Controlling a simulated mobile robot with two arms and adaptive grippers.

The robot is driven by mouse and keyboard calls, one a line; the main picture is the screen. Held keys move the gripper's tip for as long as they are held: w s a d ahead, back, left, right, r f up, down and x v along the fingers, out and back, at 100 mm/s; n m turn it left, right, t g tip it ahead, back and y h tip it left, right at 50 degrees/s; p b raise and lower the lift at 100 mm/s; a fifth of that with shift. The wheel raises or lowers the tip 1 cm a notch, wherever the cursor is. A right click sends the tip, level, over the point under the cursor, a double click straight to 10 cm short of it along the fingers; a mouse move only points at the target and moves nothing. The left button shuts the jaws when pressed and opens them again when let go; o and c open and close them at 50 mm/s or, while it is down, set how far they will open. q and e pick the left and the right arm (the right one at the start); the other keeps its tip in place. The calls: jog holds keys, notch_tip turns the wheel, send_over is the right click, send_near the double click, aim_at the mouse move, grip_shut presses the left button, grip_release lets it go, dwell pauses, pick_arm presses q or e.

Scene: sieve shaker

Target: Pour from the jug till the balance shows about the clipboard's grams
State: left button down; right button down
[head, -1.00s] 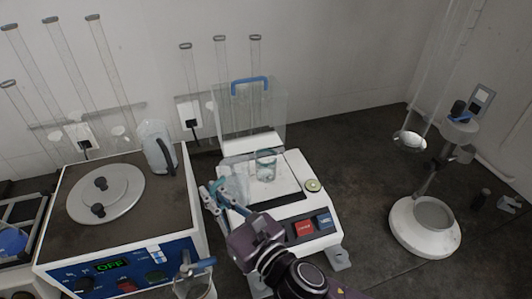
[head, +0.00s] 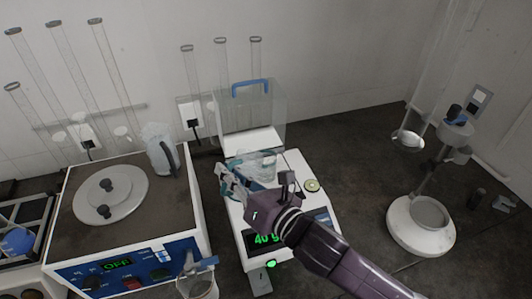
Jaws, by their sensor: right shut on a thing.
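The white balance (head: 290,222) stands mid-bench; its green display reads about "40 g", partly hidden by my right arm. My right gripper (head: 238,182), with teal fingers, is over the left side of the balance, shut on a clear vessel, seemingly the jug (head: 260,158). The jug is tilted over the weighing pan. It overlaps the clear beaker there, so I cannot separate their outlines or see whether anything flows. No clipboard is in view. My left gripper is not in view.
A clear draft shield with a blue handle (head: 251,88) stands behind the balance. A blue-fronted machine (head: 128,275) is at left, with a dark-handled clear pitcher (head: 160,150) on top. A cup (head: 197,287) stands at the front. A white-based stand (head: 420,228) is at right.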

aim_at(235, 161)
jog(key=shift+m, duration=0.7)
jog(key=r+p, duration=0.1)
jog(key=w+r+p, duration=0.1)
jog(key=d+r+p, duration=0.1)
jog(key=r, duration=0.1)
jog(key=shift+w+d, duration=0.1)
jog(key=shift+w, duration=0.15)
jog(key=shift+w+d+r, duration=0.1)
jog(key=shift+w+r, duration=0.05)
jog(key=shift+r, duration=0.15)
jog(key=shift+w+m, duration=0.1)
jog(key=shift+m, duration=0.3)
jog(key=shift+w+d+r+m+g+p, duration=0.3)
jog(key=shift+r+m+g+p, duration=0.15)
jog(key=shift+p, duration=0.15)
jog(key=shift+w+d+m, duration=0.25)
jog(key=shift+w+m, duration=0.1)
jog(key=shift+m, duration=0.2)
dwell(2.8)
